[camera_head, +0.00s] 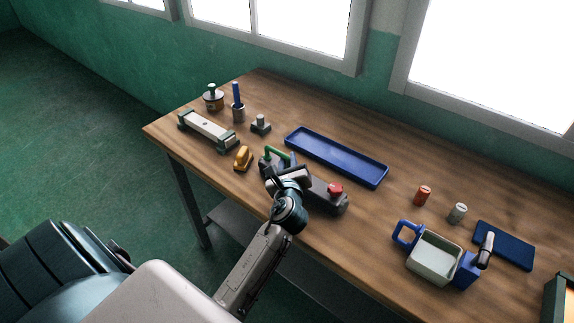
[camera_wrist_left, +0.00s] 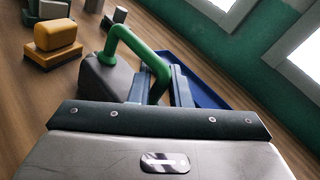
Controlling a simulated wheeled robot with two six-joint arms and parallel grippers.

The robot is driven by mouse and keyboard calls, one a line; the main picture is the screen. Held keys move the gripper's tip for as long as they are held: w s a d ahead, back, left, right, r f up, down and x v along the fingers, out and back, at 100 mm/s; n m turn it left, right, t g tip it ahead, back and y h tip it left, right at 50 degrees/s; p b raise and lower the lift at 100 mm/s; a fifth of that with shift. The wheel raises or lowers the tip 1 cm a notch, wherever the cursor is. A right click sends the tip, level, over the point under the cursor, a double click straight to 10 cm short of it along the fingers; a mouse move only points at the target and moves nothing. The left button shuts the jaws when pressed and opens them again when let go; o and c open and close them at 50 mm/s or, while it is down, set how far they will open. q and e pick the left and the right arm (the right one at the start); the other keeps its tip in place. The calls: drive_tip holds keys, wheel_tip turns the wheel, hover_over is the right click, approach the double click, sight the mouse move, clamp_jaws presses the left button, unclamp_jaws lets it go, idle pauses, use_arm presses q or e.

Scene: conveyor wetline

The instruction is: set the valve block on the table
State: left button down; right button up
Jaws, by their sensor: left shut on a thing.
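A dark grey block (camera_wrist_left: 103,78) with a bent green handle (camera_wrist_left: 135,47) shows just ahead of my left gripper in the wrist view; I take it for the valve block. In the head view the green handle (camera_head: 277,152) rises beside my left gripper (camera_head: 283,168). The gripper is shut at the handle, though its own body hides most of the contact. I cannot tell whether the block touches the table (camera_head: 225,170). A dark unit with a red knob (camera_head: 335,190) lies just right of the gripper, partly hidden by it. My right gripper is not in view.
A yellow block (camera_head: 242,158) stands close left of the gripper. A long blue tray (camera_head: 336,157) lies behind. A pale bar fixture (camera_head: 207,130) and a small grey block (camera_head: 261,125) stand farther left. A blue-handled container (camera_head: 434,258) is at right.

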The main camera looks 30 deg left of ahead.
use_arm(q)
drive_tip(key=shift+s+d+r, duration=0.1)
drive_tip(key=shift+s+d, duration=0.05)
drive_tip(key=shift+d, duration=0.15)
drive_tip(key=c, duration=1.3)
unclamp_jaws()
drive_tip(key=shift+c, duration=0.2)
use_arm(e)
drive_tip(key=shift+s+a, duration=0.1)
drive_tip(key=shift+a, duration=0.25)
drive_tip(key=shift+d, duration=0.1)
